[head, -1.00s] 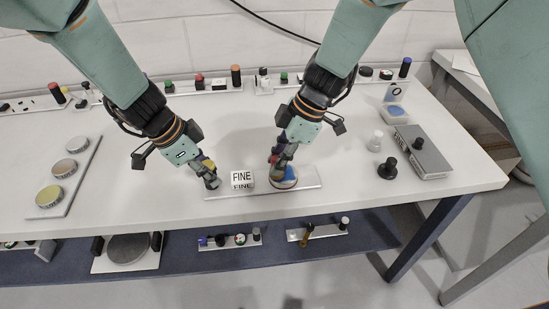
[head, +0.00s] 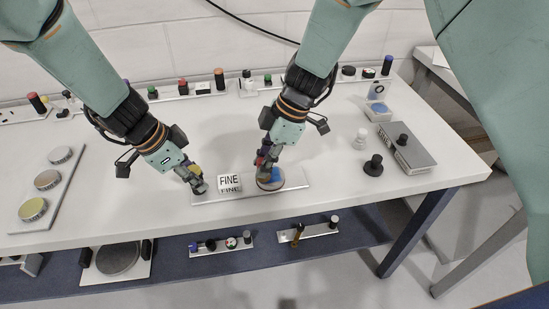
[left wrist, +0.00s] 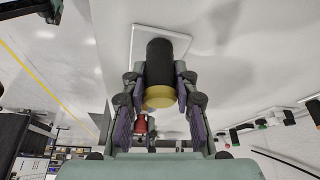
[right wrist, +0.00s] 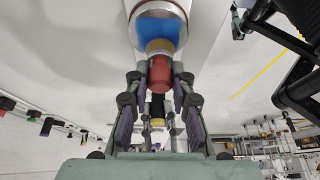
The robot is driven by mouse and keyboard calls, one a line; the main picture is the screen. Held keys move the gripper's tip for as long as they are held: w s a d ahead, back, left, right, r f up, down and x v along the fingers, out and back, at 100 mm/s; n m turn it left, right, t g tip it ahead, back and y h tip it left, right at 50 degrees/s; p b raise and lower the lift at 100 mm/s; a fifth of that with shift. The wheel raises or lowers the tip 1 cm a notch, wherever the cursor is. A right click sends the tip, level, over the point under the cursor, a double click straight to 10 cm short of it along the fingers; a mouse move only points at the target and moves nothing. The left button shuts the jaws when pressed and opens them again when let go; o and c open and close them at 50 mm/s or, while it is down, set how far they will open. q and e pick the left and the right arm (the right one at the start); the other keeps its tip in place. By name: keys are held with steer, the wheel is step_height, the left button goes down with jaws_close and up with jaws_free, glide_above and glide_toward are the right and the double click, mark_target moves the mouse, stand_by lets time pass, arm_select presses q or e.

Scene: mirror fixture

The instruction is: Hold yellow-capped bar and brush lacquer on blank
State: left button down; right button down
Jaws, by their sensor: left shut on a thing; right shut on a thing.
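My left gripper (head: 197,183) is shut on the yellow-capped bar, at the left end of a pale plate (head: 297,181) on the bench. In the left wrist view the bar (left wrist: 166,62) is a black cylinder with a yellow cap (left wrist: 159,97) between the fingers. My right gripper (head: 264,161) is shut on the brush, whose red handle (right wrist: 159,75) and tan collar show in the right wrist view. The brush reaches over the round blank (right wrist: 160,28), which has blue on its face and a metallic rim. Brush tip contact with the blank is hidden.
A "FINE" block (head: 229,183) stands between the grippers. Right of the plate are a white knob (head: 360,139), a black knob (head: 373,166) and a grey box (head: 410,153). A tray of round discs (head: 47,180) lies left. Several coloured-top items line the back edge.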

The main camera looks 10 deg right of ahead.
steer(key=shift+a, duration=0.8)
steer(key=shift+a+r, duration=0.1)
steer(key=shift+r, duration=0.15)
step_height(320, 180, up, 8)
steer(key=shift+f, duration=0.2)
arm_select(q)
steer(key=c, duration=1)
jaws_free()
steer(key=shift+o, duration=0.2)
steer(key=shift+r, duration=0.1)
steer(key=v, duration=1.1)
steer(key=shift+r, duration=0.4)
